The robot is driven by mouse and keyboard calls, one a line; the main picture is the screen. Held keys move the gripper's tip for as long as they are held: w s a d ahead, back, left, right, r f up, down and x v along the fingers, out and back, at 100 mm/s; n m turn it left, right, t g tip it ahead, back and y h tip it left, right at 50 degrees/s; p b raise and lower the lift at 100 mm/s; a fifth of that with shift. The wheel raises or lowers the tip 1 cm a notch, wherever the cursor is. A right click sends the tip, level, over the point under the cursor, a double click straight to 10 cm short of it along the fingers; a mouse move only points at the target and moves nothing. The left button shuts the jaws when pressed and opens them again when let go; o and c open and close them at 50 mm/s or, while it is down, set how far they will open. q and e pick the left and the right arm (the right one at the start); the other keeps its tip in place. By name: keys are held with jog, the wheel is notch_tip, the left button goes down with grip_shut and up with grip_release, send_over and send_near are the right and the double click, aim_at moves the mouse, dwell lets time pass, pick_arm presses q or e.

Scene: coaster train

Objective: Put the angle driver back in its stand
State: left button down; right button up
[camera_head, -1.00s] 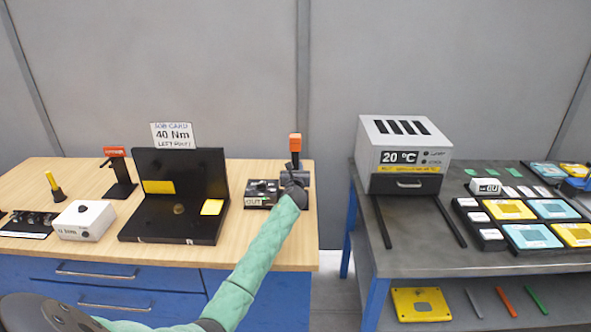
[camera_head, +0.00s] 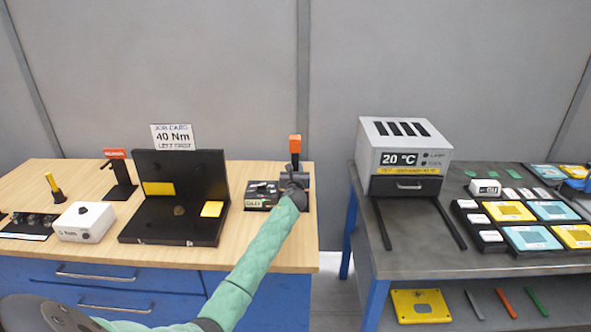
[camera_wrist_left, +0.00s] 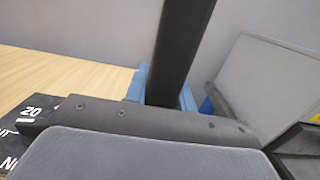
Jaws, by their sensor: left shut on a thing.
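The angle driver appears to be the upright dark tool with an orange top (camera_head: 295,144) at the right end of the wooden bench. My left gripper (camera_head: 293,181) is shut on it, and the arm covers its lower part. In the left wrist view a black upright shaft (camera_wrist_left: 184,40) rises in front of the camera. Whether its lower end touches a stand or the bench is hidden. A black stand with a red-orange top (camera_head: 119,172) stands farther left at the back of the bench. My right gripper is out of view.
A black box with switches (camera_head: 262,193) is just left of the gripper. A black fixture (camera_head: 180,228) with a job card (camera_head: 172,136) above it stands mid-bench. A white box (camera_head: 84,222) is left of that. The grey oven (camera_head: 405,150) is on the right table, across a gap.

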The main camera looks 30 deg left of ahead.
pick_arm(q)
jog(key=shift+f+b, duration=0.55)
jog(key=shift+f, duration=0.1)
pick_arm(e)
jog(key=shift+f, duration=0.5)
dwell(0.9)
pick_arm(q)
jog(key=c, duration=1.1)
grip_release()
jog(key=shift+f, duration=0.25)
jog(key=shift+r, duration=0.1)
jog(key=shift+r+b+v, duration=0.1)
jog(key=shift+b+v, duration=0.45)
jog(key=shift+v, duration=1.4)
jog(key=shift+r+b+v, duration=0.15)
jog(key=shift+b+v, duration=0.4)
jog(key=shift+v, duration=1.4)
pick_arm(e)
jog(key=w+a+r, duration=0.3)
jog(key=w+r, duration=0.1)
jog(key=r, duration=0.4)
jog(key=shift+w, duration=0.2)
